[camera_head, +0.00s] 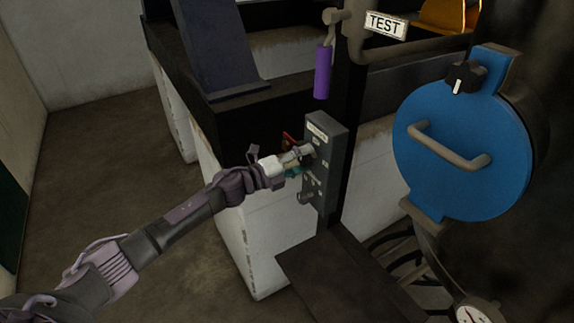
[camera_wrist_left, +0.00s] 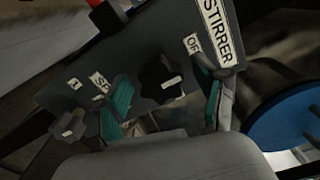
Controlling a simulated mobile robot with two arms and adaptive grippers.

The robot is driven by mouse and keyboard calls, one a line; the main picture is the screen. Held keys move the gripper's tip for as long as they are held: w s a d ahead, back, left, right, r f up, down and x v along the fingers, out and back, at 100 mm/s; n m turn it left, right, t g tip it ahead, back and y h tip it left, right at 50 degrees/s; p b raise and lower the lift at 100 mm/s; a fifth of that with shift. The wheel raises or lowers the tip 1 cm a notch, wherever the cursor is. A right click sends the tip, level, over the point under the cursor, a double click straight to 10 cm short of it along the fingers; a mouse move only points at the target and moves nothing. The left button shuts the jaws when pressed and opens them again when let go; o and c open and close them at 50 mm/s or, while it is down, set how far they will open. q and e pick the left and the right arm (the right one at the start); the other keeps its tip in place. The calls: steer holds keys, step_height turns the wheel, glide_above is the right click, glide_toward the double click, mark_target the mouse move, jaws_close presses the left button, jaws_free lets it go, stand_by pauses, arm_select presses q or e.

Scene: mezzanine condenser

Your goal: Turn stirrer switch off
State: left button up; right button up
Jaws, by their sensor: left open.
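The grey switch box (camera_head: 334,158) stands upright on a dark post. In the left wrist view its STIRRER label (camera_wrist_left: 220,32) and a small OFF label (camera_wrist_left: 192,44) are readable. The black stirrer knob (camera_wrist_left: 160,80) with a white pointer mark lies below these labels. I cannot tell for sure which label the pointer faces. My left gripper (camera_head: 298,160) is at the box's upper front. In the left wrist view its teal fingertips (camera_wrist_left: 166,94) are spread, one on each side of the knob; contact is not clear. My right gripper is not in view.
A second knob (camera_head: 305,198) is lower on the box. A purple handle (camera_head: 323,73) hangs above, near a TEST sign (camera_head: 386,25). A blue round cover (camera_head: 465,150) with a bar handle stands at right. The floor (camera_head: 100,150) at left is clear.

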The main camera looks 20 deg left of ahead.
arm_select(q)
steer(key=v, duration=1.1)
